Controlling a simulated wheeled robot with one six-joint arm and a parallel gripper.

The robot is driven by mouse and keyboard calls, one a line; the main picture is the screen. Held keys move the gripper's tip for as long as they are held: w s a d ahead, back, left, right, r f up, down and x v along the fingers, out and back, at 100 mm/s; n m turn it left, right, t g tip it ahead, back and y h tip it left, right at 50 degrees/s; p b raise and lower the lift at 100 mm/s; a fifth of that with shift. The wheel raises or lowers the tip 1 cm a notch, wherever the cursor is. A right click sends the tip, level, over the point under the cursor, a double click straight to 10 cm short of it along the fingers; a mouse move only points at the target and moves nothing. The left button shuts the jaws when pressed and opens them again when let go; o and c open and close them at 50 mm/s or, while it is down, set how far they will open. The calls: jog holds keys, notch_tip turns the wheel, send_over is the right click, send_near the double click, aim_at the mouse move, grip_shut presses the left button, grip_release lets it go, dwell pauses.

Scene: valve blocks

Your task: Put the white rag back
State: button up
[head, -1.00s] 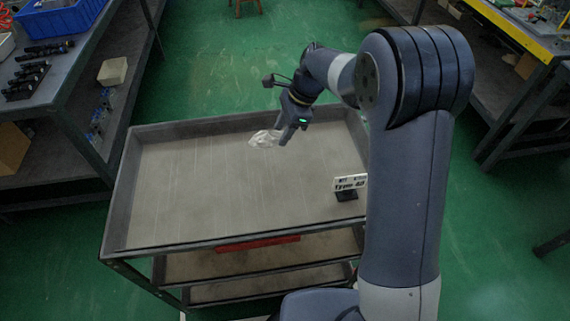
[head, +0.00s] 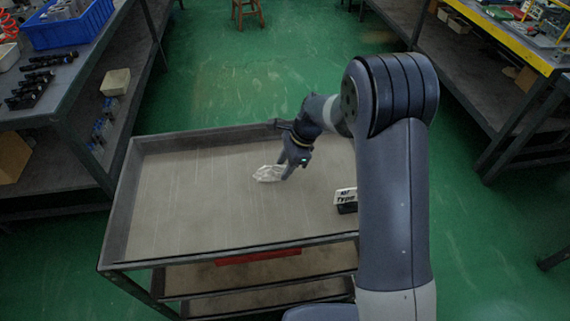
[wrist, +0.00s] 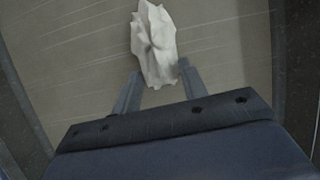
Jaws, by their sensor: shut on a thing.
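The white rag (head: 268,173) is a crumpled piece of cloth at the tip of my gripper (head: 284,172), over the middle of the grey cart tray (head: 190,205). In the wrist view the rag (wrist: 154,42) sits between the two fingers of my gripper (wrist: 156,78), which are shut on it. The rag sticks out beyond the fingertips. I cannot tell whether it touches the tray surface or hangs just above it.
A bench with a blue crate (head: 66,24) stands at the left, and another workbench (head: 500,50) at the right.

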jog(key=o, duration=0.9)
jog(key=shift+f, duration=0.1)
jog(key=p+v, duration=0.1)
jog(key=v, duration=1.1)
jog(key=shift+d, duration=0.1)
